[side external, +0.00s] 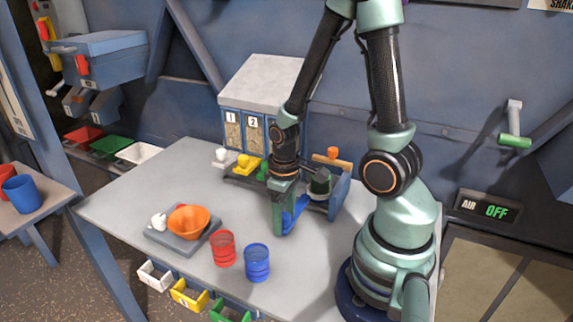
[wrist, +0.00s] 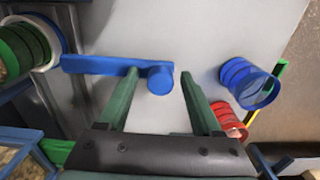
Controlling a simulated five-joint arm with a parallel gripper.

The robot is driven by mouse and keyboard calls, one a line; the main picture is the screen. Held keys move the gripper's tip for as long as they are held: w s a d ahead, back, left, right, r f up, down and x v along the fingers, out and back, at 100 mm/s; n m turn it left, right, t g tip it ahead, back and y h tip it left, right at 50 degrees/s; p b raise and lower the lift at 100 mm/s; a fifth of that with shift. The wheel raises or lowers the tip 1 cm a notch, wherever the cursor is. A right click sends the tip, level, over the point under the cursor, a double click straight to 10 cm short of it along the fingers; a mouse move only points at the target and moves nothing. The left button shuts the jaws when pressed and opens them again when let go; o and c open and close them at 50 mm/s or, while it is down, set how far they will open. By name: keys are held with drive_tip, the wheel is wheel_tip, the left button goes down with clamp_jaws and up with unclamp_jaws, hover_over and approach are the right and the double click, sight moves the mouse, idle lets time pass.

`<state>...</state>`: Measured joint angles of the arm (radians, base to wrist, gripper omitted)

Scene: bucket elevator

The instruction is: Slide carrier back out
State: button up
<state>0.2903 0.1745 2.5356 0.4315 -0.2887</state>
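A blue bar with a round knob (wrist: 160,78) at its end, which looks like the carrier's handle, lies across the wrist view. In the side view the blue piece (side external: 297,212) shows just right of my gripper (side external: 282,228), low over the table. In the wrist view my gripper (wrist: 158,84) is open, with the knob between its two green fingers. The left finger overlaps the bar; a gap shows between knob and right finger. Whether the left finger touches is unclear. A dark green round container (side external: 320,184) sits at the blue frame (side external: 340,194); the carrier's body is largely hidden.
A red cup (side external: 223,248) and a blue cup (side external: 257,262) stand in front of my gripper. An orange bowl (side external: 189,221) sits on a grey scale (side external: 160,236) to the left. Numbered dispensers (side external: 243,130) with coloured levers stand behind.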

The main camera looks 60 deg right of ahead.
wheel_tip(320, 180, up, 12)
idle(1.2)
drive_tip(key=shift+r, duration=0.1)
